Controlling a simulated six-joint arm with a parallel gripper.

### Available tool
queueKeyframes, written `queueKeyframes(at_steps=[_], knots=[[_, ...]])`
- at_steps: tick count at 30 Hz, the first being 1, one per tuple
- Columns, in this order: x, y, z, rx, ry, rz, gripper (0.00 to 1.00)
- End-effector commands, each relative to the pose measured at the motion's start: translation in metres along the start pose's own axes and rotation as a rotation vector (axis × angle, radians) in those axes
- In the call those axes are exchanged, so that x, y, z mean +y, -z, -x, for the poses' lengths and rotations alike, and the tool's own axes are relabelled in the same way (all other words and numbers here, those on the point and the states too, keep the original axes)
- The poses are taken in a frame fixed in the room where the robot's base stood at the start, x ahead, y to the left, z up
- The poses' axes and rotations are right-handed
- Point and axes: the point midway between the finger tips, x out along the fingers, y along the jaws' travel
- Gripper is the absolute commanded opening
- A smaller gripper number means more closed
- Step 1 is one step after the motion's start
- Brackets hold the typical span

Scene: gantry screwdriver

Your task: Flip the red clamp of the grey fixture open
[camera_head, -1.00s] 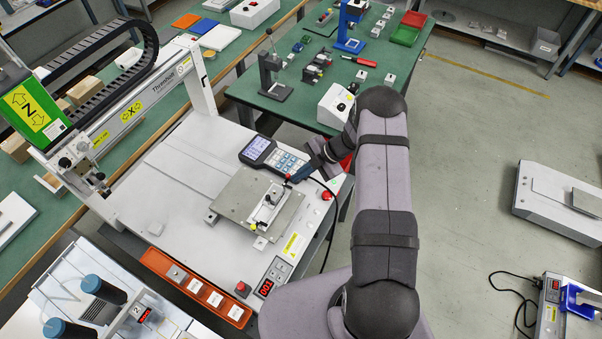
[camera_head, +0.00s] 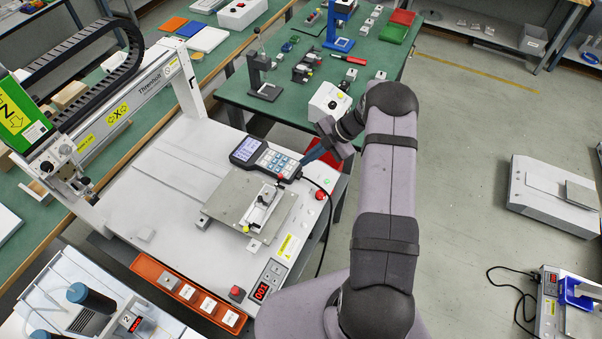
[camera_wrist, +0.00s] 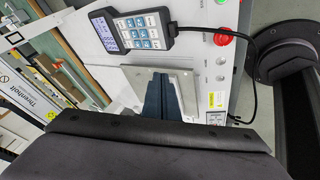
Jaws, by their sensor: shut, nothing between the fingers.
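The grey fixture (camera_head: 230,202) is a flat metal plate on the white bed of the gantry machine. A small clamp assembly (camera_head: 262,205) with a dark part and a yellow spot sits on its right half. In the wrist view, my gripper (camera_wrist: 160,78) reaches over the plate (camera_wrist: 140,76) and hides the clamp. I cannot tell any contact.
The keypad pendant (camera_head: 264,156) lies on the bed behind the fixture, its black cable running right. A red button (camera_head: 320,195) stands on the right edge. An orange tray (camera_head: 187,292) lies along the front.

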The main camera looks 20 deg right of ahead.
Motion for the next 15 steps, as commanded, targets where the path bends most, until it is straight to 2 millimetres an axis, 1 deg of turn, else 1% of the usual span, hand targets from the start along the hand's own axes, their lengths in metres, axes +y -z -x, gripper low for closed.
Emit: queueKeyframes(at_steps=[1,6,9,15], knots=[[0.004,-0.005,0.006,-0.005,-0.003,0.003,0.0],[0.018,-0.009,0.028,-0.004,-0.002,0.002,0.0],[0.024,-0.01,0.036,-0.002,-0.001,0.001,0.0],[0.028,-0.011,0.044,-0.001,0.0,0.0,0.0]])
